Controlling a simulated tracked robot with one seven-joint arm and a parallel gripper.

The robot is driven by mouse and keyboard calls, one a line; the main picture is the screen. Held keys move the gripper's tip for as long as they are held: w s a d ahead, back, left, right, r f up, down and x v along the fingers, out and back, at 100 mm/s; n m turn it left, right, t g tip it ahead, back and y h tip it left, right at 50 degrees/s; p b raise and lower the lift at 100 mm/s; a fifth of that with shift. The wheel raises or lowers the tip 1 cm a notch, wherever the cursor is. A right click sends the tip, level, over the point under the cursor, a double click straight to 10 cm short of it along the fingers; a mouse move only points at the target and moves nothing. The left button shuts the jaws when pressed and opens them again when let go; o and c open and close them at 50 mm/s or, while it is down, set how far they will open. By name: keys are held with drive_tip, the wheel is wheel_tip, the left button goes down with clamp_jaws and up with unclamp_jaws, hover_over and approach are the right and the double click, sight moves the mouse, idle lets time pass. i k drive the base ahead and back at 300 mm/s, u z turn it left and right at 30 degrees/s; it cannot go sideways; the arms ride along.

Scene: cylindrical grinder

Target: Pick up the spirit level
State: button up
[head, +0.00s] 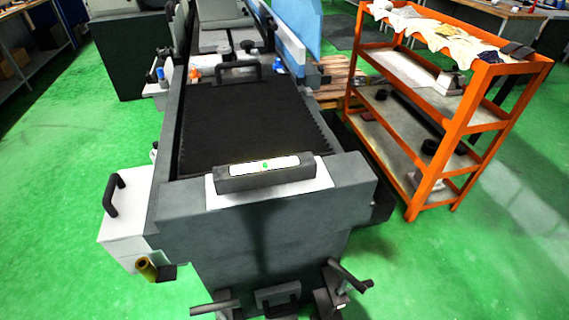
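The spirit level (235,183) is a dark grey bar with a pale top strip and a small green vial near its middle. It lies nearly level across the picture on a white sheet or plate on the near end of the grinder (330,195). Nothing covers it or touches it from above. I cannot make out my gripper in the head view.
A dark ribbed bed cover (240,130) lies behind the level, with a black handle beyond it. An orange shelf trolley (460,120) stands to the right. A white box (125,225) with a black handle is at the left. Green floor (60,220) is clear on the left.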

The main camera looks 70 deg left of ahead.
sight(229, 179)
drive_tip(key=u, duration=0.05)
drive_tip(key=k, duration=0.95)
drive_tip(key=u, duration=1.85)
drive_tip(key=i, duration=0.55)
drive_tip(key=u, duration=0.2)
